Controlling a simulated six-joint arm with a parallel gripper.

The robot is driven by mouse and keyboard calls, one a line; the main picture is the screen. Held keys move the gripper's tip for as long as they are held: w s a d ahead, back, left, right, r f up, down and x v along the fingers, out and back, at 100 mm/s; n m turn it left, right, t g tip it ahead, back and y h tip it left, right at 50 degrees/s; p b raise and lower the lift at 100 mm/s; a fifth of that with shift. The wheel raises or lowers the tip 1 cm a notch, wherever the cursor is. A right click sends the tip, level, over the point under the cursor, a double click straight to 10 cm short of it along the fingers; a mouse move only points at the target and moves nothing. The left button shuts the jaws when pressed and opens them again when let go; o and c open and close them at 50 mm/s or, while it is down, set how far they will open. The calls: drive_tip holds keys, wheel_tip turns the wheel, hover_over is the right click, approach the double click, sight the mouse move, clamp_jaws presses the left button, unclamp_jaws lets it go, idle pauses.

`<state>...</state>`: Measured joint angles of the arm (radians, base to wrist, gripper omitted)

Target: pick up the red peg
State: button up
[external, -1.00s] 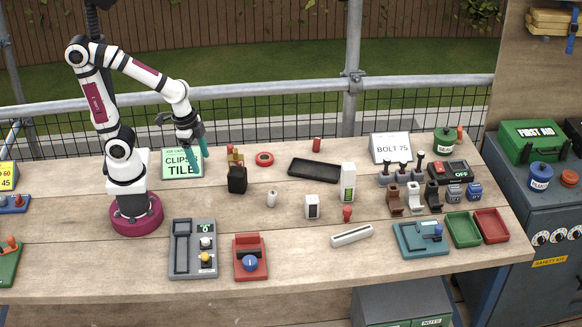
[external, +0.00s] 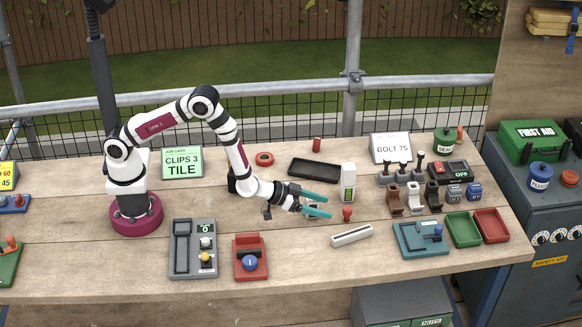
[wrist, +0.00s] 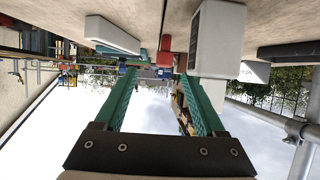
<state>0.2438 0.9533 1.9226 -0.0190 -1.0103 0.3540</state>
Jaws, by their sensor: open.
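A small red peg (external: 347,213) with a round head stands on the bench, just right of my fingertips. My gripper (external: 328,206) is open and empty. It points to the right, low over the bench, with the peg just ahead of the gap between its teal fingers. In the wrist view a red shape that looks like the peg (wrist: 165,55) shows between and beyond the fingertips (wrist: 157,74). The fingers do not appear to touch it. A second red piece, a short cylinder (external: 316,145), stands farther back behind the black tray.
A tall white box (external: 348,181) stands close behind the peg, and a white bar (external: 352,235) lies in front. A small white block is mostly hidden by my fingers. A black tray (external: 314,170) lies behind. A teal device (external: 420,240) stands to the right.

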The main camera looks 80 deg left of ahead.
sight(347, 215)
drive_tip(key=x, duration=0.7)
drive_tip(key=shift+a+r, duration=0.15)
drive_tip(key=shift+a, duration=0.25)
clamp_jaws()
